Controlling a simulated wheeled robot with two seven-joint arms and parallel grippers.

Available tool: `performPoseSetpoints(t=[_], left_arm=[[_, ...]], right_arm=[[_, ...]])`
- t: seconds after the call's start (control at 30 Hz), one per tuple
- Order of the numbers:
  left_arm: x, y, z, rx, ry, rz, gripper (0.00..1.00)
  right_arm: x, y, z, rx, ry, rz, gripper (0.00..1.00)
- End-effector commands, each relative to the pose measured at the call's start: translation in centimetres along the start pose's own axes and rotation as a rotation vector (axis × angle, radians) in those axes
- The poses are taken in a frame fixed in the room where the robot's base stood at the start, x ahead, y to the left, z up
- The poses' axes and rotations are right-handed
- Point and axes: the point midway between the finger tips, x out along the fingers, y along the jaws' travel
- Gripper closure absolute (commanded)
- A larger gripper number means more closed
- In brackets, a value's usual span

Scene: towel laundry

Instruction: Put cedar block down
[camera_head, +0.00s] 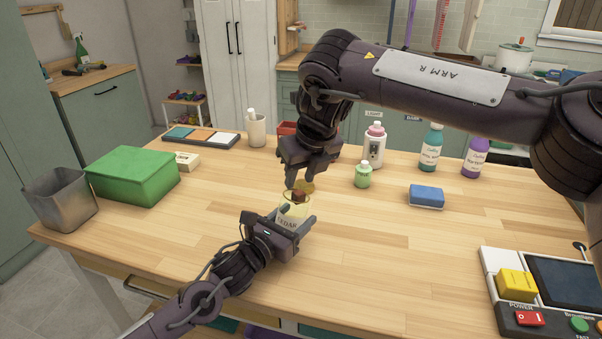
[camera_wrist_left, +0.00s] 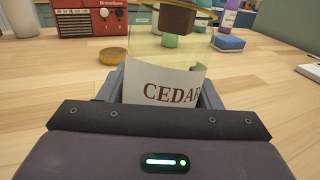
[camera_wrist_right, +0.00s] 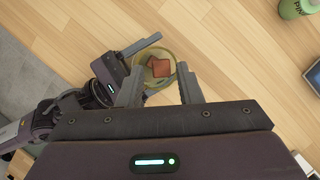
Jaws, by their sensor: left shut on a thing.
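A clear jar (camera_head: 291,211) with a white paper label stands on the table; the label reads CEDAR in the left wrist view (camera_wrist_left: 162,90). My left gripper (camera_head: 280,222) is shut around the jar. The brown cedar block (camera_head: 299,195) is at the jar's mouth, within the rim in the right wrist view (camera_wrist_right: 159,67). In the left wrist view the block (camera_wrist_left: 177,18) shows high in the jar, above the label. My right gripper (camera_head: 304,174) is just above the jar with its fingers apart, and the block is beyond its fingertips. A round wooden lid (camera_wrist_left: 115,56) lies on the table behind the jar.
A green box (camera_head: 133,176) and a metal bin (camera_head: 62,199) stand at the left. A green bottle (camera_head: 363,175), a white-and-pink bottle (camera_head: 375,147) and a blue sponge (camera_head: 426,196) are at the right. A control panel (camera_head: 515,318) is at the front right. The table's middle is clear.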

Motion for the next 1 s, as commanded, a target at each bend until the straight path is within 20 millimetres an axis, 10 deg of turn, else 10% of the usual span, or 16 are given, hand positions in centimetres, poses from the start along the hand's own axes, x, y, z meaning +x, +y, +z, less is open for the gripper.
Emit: performPoseSetpoints(t=[0.7,1.0], left_arm=[[0.0,0.0,0.1,0.0,-0.003,0.0,0.72],[0.0,0.0,0.1,0.0,-0.003,0.0,0.72]], right_arm=[[-0.2,0.0,0.1,0.0,-0.001,0.0,0.55],[-3.9,0.1,1.7,0.001,-0.004,-0.002,0.55]])
